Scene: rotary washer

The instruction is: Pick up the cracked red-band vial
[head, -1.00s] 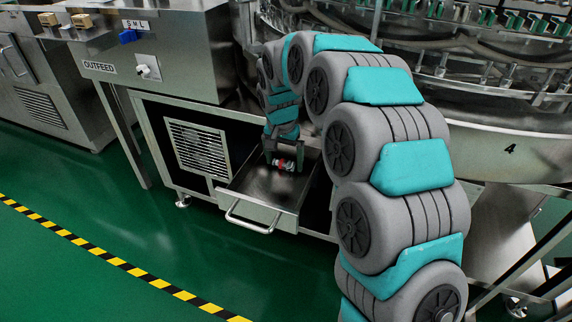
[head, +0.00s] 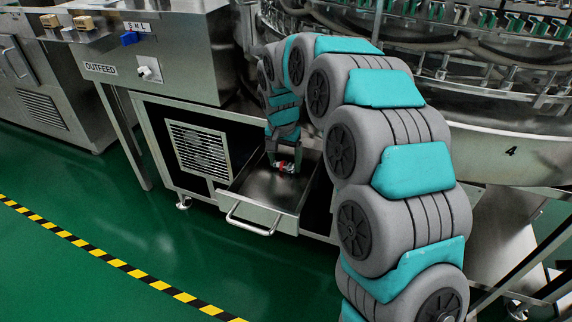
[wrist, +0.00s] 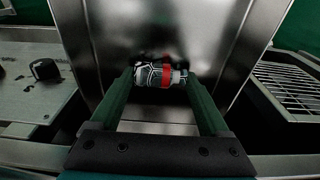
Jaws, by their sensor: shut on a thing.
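The red-band vial (wrist: 152,75) lies on its side across the wrist view, pale with dark crack-like lines and a red band. In the head view the vial (head: 286,167) is small, in the open metal drawer (head: 252,190), towards its back. My gripper (wrist: 160,77) is shut on the vial, with one finger at each end of it. In the head view my gripper (head: 286,163) reaches down into the drawer from above. Whether the vial still touches the drawer floor I cannot tell.
The drawer has a front handle (head: 252,222) and low side walls around my gripper. A vent grille (head: 199,150) is left of the drawer. The outfeed cabinet (head: 150,55) stands above it. Open green floor (head: 110,230) lies in front.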

